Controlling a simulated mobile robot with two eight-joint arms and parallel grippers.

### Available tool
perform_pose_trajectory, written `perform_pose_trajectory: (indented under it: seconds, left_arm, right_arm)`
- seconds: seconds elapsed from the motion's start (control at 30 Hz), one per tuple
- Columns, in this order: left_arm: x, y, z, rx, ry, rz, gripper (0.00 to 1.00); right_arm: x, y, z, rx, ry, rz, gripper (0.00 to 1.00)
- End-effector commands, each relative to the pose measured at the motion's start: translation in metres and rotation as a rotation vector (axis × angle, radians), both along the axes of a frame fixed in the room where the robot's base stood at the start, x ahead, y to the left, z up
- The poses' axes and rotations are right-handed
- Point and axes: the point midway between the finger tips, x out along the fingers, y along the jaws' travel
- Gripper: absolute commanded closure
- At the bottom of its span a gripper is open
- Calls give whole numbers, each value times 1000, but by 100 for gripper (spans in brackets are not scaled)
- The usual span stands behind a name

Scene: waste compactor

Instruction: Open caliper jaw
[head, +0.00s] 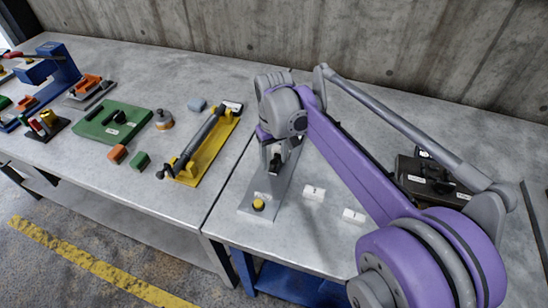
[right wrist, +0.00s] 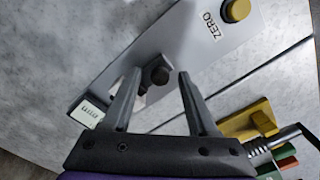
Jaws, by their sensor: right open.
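The caliper's long grey plate (head: 262,190) lies on the right-hand table, with a yellow button (head: 258,205) at its near end. In the right wrist view the plate (right wrist: 190,45) runs diagonally, with the yellow button (right wrist: 237,10) by a ZERO label and a small white display (right wrist: 87,113) marked mm. My right gripper (head: 276,160) is over the plate, fingers pointing down. In the right wrist view its fingers (right wrist: 158,74) are open, one on each side of a dark knob (right wrist: 159,76). Contact with the knob cannot be told. The arm hides the plate's far part. My left gripper is not in view.
A dark case (head: 430,178) stands farther right. A yellow fixture with a grey cylinder (head: 205,145) and a green plate (head: 112,123) are on the left table. A concrete wall (head: 240,35) stands behind.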

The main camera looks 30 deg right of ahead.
Motion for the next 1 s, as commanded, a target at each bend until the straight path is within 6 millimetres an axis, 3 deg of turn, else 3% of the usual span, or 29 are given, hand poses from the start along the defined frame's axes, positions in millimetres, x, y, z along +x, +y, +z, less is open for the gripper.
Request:
perform_pose_trajectory:
  seconds: [0.13, 0.47, 1.0]
  left_arm:
    - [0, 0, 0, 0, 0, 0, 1]
    - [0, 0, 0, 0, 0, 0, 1]
    - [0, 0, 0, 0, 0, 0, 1]
  right_arm:
    - [0, 0, 0, 0, 0, 0, 43]
    - [0, 0, 0, 0, 0, 0, 100]
    - [0, 0, 1, 0, 0, 0, 100]
